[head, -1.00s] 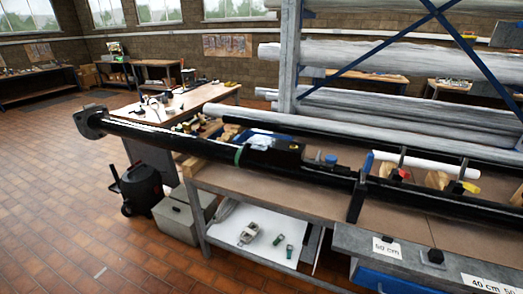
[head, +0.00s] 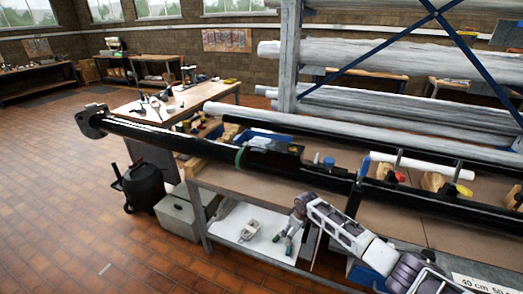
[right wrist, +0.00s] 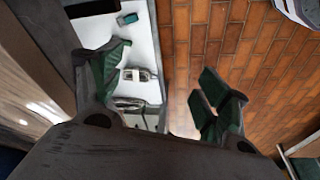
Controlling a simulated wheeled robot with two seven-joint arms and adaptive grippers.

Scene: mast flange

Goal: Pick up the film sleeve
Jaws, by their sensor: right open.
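I cannot clearly make out which item is the film sleeve. A pale, glossy, film-like piece (head: 272,144) lies at the black mast tube (head: 205,146), right of its green band, in the head view; it is too small to tell for sure. My right gripper (head: 286,237) is open and empty in front of the bench, by the white lower shelf. In the right wrist view its green-padded fingers (right wrist: 163,66) stand wide apart, with the shelf edge and floor tiles behind them. My left gripper is not in view.
A grey device (head: 249,230) lies on the lower shelf (head: 228,222); it seems to show in the right wrist view (right wrist: 138,75) too. A white roll (head: 425,166) lies on the bench. A black wheeled case (head: 142,187) stands left.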

